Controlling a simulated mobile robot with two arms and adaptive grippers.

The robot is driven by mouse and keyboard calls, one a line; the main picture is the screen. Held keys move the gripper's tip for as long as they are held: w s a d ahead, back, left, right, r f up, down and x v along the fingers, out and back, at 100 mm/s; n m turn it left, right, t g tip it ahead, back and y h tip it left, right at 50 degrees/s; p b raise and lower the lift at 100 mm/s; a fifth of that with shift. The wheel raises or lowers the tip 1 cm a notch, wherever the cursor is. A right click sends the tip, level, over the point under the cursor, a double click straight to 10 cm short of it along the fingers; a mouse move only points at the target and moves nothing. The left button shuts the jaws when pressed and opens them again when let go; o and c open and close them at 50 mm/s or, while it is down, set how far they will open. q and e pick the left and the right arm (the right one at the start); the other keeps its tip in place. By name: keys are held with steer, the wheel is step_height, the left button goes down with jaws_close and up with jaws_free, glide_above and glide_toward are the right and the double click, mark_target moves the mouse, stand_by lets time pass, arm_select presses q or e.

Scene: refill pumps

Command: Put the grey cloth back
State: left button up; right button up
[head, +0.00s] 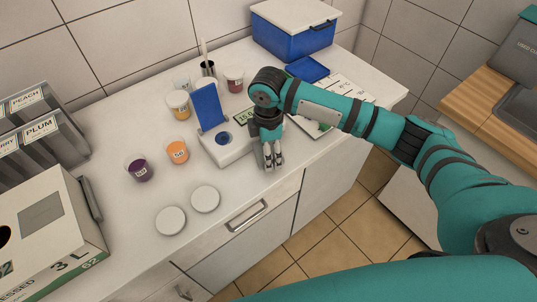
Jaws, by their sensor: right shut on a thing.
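My right gripper (273,160) points down over the front part of the white counter (120,215), just right of a white device (233,150) with a small display. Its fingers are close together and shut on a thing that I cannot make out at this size. I cannot pick out the grey cloth for certain anywhere in the head view. The spot under the fingers and part of the device's right side are hidden by the gripper and wrist. My left gripper is not in view.
An upright blue panel (207,106) stands at the device. A purple cup (140,170), an orange cup (178,152) and two white lids (205,198) are left of it. More cups stand behind. A blue bin (293,42) is at the back. Free counter lies right of the lids.

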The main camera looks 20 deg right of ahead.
steer(key=shift+w+f, duration=0.1)
steer(key=shift+w, duration=0.1)
step_height(320, 180, down, 3)
steer(key=shift+p, duration=0.6)
steer(key=shift+f, duration=0.2)
steer(key=o, duration=0.7)
steer(key=shift+f, duration=0.15)
steer(key=shift+c, duration=0.2)
step_height(320, 180, up, 12)
steer(key=shift+r+b, duration=0.2)
steer(key=shift+b, duration=1)
steer(key=shift+w, duration=0.1)
